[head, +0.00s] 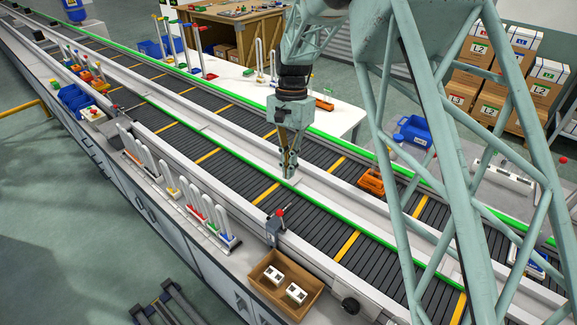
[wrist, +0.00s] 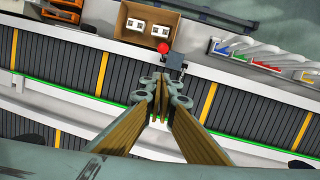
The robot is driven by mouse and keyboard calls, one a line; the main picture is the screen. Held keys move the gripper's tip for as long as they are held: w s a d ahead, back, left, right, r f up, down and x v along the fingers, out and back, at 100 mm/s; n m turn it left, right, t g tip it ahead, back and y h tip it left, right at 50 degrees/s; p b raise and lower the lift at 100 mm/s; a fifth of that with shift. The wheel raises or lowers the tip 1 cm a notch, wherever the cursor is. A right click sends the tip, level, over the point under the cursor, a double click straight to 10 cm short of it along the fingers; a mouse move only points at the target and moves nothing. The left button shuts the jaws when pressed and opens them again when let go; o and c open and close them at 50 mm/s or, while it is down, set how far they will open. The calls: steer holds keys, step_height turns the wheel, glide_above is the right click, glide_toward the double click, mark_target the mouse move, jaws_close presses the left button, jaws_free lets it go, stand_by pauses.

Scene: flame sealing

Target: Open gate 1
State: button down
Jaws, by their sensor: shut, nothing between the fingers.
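My gripper (head: 289,172) points down over the pale divider between the two conveyor lanes, its fingers shut and empty. In the wrist view my gripper (wrist: 160,88) shows closed fingertips close to a grey box with a red ball knob. That grey box (head: 272,229) stands at the near edge of the front lane, with its red knob (head: 280,213) on top. In the wrist view the box (wrist: 176,61) and the red knob (wrist: 163,47) lie just beyond the fingertips, apart from them in the head view. No gate number is readable, so I cannot tell whether this is gate 1.
A cardboard box (head: 262,292) with two white blocks sits on the near ledge. A rack of coloured pieces (head: 215,229) stands to its left. An orange object (head: 371,181) lies on the far lane. The front lane (head: 330,225) is clear near my gripper.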

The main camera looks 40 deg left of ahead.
steer(key=s+d+f+p, duration=0.1)
steer(key=s+f, duration=0.3)
steer(key=f, duration=0.5)
steer(key=shift+s, duration=0.4)
